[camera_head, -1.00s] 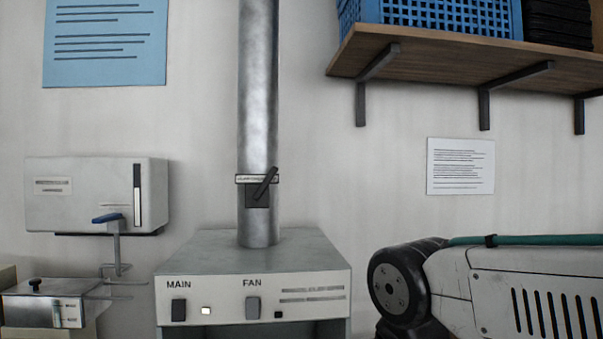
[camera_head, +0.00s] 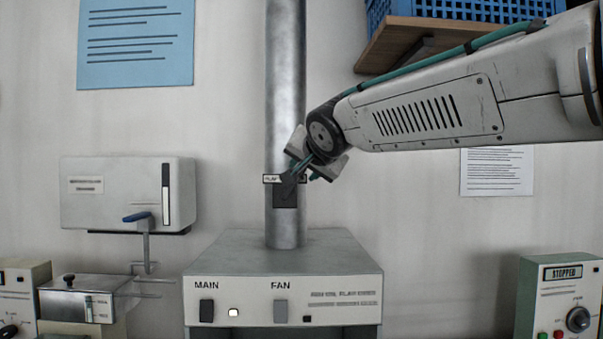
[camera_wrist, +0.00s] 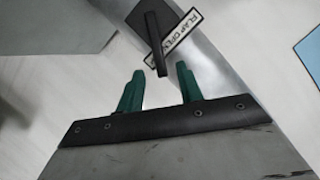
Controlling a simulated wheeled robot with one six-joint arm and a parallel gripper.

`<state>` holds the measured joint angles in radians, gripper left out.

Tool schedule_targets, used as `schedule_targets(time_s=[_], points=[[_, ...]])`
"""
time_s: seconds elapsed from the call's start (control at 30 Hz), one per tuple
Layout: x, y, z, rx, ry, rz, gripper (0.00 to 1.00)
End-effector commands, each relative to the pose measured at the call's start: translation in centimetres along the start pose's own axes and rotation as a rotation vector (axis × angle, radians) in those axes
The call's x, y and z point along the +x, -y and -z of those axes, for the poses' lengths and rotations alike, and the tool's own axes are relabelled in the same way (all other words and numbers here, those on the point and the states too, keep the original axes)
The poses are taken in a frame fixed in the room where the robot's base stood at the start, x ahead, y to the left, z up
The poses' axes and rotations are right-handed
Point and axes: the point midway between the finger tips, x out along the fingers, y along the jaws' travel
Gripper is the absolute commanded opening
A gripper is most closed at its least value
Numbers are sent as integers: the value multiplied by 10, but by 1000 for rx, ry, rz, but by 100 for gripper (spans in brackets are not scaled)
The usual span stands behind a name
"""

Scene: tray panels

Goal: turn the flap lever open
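The flap lever is a small dark bar on a dark square plate on the metal duct (camera_head: 286,90). In the wrist view the lever (camera_wrist: 155,42) lies ahead of my gripper (camera_wrist: 158,85), its near end just beyond the gap between the green fingertips. A white label (camera_wrist: 175,43) reading "FLAP OPEN" sits beside it. My gripper is open, with a clear gap between its fingers. In the head view my gripper (camera_head: 298,174) is at the duct by the dark plate (camera_head: 285,196) and hides much of the lever. I cannot tell whether a finger touches it.
Below the duct stands a grey box (camera_head: 284,295) with MAIN and FAN switches. A white wall dispenser (camera_head: 125,195) is to the left. A wooden shelf (camera_head: 400,42) with a blue crate is at upper right.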

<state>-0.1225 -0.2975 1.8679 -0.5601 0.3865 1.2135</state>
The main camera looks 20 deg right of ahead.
Motion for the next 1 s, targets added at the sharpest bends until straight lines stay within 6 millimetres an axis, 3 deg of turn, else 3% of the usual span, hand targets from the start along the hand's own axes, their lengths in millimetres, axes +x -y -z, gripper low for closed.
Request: schedule_targets(time_s=[0.2, 0.53, 0.67, 0.7, 0.87, 1.0], points=[[26, 0, 0, 0, 1, -1, 36], [30, 0, 0, 0, 0, 0, 36], [30, 0, 0, 0, 1, 0, 3], [30, 0, 0, 0, 1, 0, 0], [30, 1, -1, -12, 2, -5, 0], [31, 12, -3, -130, 4, -50, 0]])
